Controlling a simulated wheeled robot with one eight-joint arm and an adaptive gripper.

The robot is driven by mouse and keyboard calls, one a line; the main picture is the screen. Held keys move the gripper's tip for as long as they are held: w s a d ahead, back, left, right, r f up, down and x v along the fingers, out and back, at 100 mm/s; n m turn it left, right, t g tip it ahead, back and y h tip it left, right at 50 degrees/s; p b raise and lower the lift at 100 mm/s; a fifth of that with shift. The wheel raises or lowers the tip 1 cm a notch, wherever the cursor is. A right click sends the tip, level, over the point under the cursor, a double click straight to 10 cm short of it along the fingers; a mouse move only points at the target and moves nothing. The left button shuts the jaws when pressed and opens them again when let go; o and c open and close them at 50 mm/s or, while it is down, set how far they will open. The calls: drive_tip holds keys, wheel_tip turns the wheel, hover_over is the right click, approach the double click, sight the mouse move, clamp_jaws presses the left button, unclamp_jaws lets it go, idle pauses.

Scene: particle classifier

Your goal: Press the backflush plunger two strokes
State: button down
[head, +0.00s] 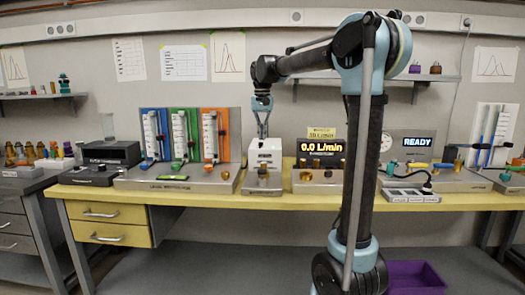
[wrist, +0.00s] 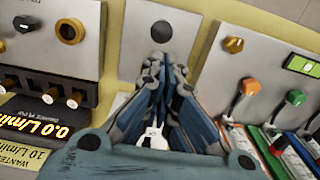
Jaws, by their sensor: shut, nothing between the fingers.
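My gripper (head: 263,134) points straight down over a narrow white-and-grey unit (head: 265,153) in the middle of the bench. Its fingers are together and hold nothing. The fingertips are at the top of the unit; I cannot tell whether they touch it. A bare part of the unit's grey base (wrist: 128,75) shows beside the fingers.
Left of the unit stands a panel of blue, green and orange flowmeters (head: 186,138). Right of it is a module with a 0.0 L/min display (head: 322,146). A READY display (head: 417,142) stands further right. The yellow bench edge (head: 230,203) runs in front.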

drive_tip(key=shift+r, duration=0.8)
wheel_tip(320, 180, down, 14)
drive_tip(key=shift+f, duration=0.1)
idle(0.4)
drive_tip(key=shift+s+f, duration=0.1)
drive_tip(key=shift+f, duration=1.25)
drive_tip(key=shift+r, duration=0.15)
wheel_tip(320, 180, up, 14)
